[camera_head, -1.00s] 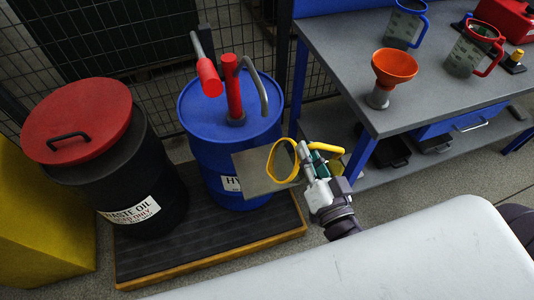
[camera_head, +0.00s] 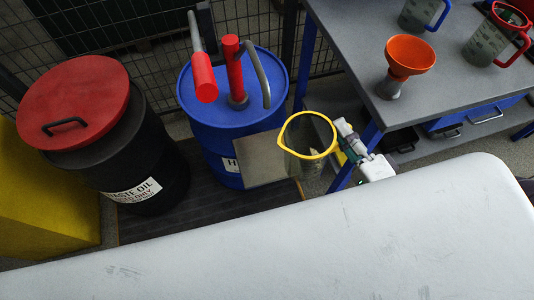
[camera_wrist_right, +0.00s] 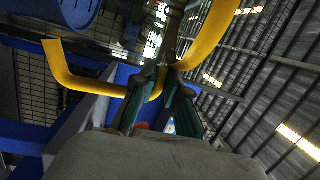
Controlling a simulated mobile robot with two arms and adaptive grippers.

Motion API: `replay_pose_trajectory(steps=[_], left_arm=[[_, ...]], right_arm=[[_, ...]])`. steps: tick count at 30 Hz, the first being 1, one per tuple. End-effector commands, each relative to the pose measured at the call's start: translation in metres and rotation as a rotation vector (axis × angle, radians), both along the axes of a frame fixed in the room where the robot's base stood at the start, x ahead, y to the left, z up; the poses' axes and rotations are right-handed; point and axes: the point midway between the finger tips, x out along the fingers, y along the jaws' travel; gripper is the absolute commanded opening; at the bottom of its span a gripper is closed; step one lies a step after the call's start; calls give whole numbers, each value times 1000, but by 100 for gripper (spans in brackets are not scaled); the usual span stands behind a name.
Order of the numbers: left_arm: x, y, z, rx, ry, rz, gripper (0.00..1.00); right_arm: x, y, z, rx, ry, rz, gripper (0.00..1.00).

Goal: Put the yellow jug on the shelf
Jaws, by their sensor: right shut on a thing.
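The yellow jug (camera_head: 309,135) has a clear body and a yellow rim, and its open mouth faces up toward the head camera. My right gripper (camera_head: 346,148) is at its right side, shut on its yellow handle. In the right wrist view the yellow handle (camera_wrist_right: 90,86) passes between the green fingers of the right gripper (camera_wrist_right: 160,95). The jug is held in the air beside a flat grey plate (camera_head: 252,160) in front of the blue drum. A lower shelf under the workbench is mostly hidden; I cannot tell which surface is the task's shelf. My left gripper is not in view.
The blue drum (camera_head: 205,120) carries a red-handled pump (camera_head: 232,70). A black waste oil drum with a red lid (camera_head: 75,95) stands at left. The grey workbench (camera_head: 450,85) holds an orange funnel (camera_head: 409,56), a red-handled jug (camera_head: 490,45) and a blue-handled jug (camera_head: 415,14).

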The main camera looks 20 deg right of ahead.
Motion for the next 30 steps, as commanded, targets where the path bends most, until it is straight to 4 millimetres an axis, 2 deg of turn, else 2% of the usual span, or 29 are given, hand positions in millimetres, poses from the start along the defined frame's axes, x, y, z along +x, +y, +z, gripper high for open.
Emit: replay_pose_trajectory(steps=[4, 8, 15, 21, 26, 30], left_arm=[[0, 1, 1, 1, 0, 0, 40], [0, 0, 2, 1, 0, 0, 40], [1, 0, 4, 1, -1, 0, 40], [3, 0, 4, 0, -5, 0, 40], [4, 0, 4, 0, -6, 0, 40], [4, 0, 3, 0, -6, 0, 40]], right_arm=[[-1, -8, 7, 50, 10, -2, 0], [10, -3, 1, 65, 9, -6, 0], [54, 30, -31, 66, 9, -6, 0], [83, 53, -54, 64, 11, -5, 0], [91, 60, -62, 62, 11, -4, 0], [92, 60, -80, 60, 16, -4, 0]])
